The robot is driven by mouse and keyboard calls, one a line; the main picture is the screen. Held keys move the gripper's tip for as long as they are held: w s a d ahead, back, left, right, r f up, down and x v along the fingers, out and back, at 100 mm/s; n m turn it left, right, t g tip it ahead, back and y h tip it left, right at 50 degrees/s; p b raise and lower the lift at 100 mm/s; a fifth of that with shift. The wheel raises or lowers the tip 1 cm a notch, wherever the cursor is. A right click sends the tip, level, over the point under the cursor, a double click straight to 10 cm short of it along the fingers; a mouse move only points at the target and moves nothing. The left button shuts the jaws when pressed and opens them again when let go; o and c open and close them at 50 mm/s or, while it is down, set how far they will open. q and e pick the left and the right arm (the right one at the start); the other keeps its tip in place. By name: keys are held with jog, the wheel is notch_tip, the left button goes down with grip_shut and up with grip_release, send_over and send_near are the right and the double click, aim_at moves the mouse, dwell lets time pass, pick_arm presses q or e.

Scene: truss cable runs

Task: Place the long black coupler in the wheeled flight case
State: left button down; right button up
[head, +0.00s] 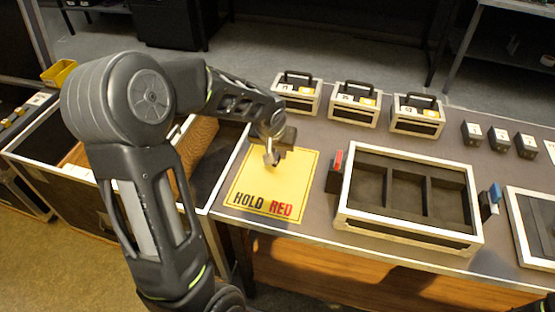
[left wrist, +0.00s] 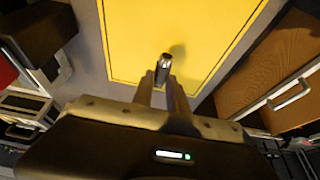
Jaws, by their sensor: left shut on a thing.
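My left gripper (head: 272,157) is over the upper part of the yellow mat (head: 262,185) marked HOLD RED. In the left wrist view the fingers (left wrist: 162,92) are shut on the long black coupler (left wrist: 163,66), a small dark cylinder with a paler tip, seen against the yellow. I cannot tell whether its far end touches the mat. A large open case with pale edges (head: 85,184), apparently the flight case, stands on the floor to the left; my left arm hides much of it, and no wheels show.
A divided tray (head: 409,238) stands right of the mat, with a red-and-dark block (head: 335,172) between them. Three handled boxes (head: 355,103) line the table's back. Small dark blocks (head: 498,137) sit further right. The table's left edge separates the mat from the case.

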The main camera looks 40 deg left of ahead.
aim_at(277, 157)
pick_arm(q)
jog(key=shift+f, duration=1.85)
jog(key=shift+f+b, duration=0.2)
jog(key=shift+b, duration=0.2)
jog(key=c, duration=1.3)
grip_release()
jog(key=shift+r, duration=0.1)
jog(key=shift+s+r+p, duration=0.1)
jog(key=shift+r+p, duration=0.2)
jog(key=shift+r, duration=0.15)
jog(key=v, duration=1.1)
jog(key=shift+s+d+r, duration=0.1)
jog(key=shift+s+d, duration=0.05)
jog(key=shift+o, duration=0.3)
